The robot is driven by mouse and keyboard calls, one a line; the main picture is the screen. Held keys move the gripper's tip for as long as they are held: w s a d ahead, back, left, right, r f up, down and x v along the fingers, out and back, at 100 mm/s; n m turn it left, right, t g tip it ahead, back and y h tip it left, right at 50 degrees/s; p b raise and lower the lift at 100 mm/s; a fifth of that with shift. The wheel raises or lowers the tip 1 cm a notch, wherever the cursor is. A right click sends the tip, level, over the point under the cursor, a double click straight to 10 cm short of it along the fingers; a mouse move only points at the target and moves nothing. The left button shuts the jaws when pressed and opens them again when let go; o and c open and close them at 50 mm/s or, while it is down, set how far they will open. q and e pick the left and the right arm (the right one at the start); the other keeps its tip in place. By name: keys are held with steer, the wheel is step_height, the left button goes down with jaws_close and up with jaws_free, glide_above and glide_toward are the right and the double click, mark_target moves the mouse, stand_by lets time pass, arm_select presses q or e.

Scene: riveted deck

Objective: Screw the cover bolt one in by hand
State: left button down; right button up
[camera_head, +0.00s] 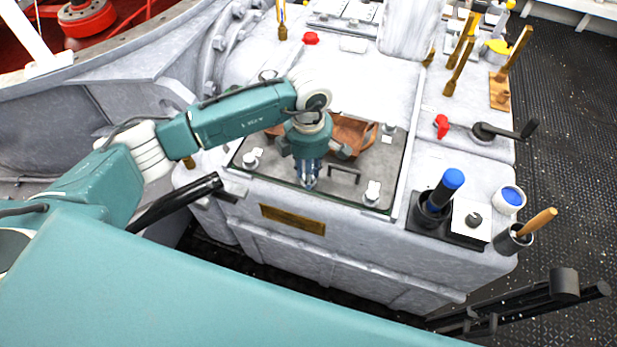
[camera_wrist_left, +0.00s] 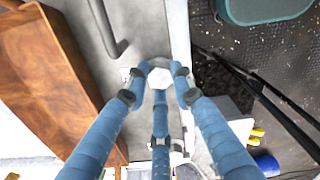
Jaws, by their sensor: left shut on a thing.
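The grey cover plate (camera_head: 270,172) lies on top of the white housing, with a dark handle (camera_head: 345,172) on it. My left gripper (camera_head: 308,183) reaches down over the plate's front part. In the left wrist view its blue fingers (camera_wrist_left: 160,95) are closed in around a pale hexagonal bolt head (camera_wrist_left: 159,78) at the plate's edge. How deep this bolt sits is hidden. Other bolts stand at the front right corner (camera_head: 373,192), at the left (camera_head: 250,158) and at the back right (camera_head: 388,131). My right gripper is not in view.
A brown open tray (camera_head: 352,138) sits on the plate behind my gripper; it also shows in the wrist view (camera_wrist_left: 45,75). To the right are a black cup with a blue-topped tool (camera_head: 448,185), a white-and-blue pot (camera_head: 510,198) and a wooden-handled brush (camera_head: 538,222). Red and brass levers stand behind.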

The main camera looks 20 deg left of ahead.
arm_select(q)
steer(key=shift+a+m+b, duration=0.1)
steer(key=shift+m+b, duration=0.5)
steer(key=c, duration=1.5)
jaws_free()
steer(key=shift+o, duration=0.2)
step_height(320, 180, up, 12)
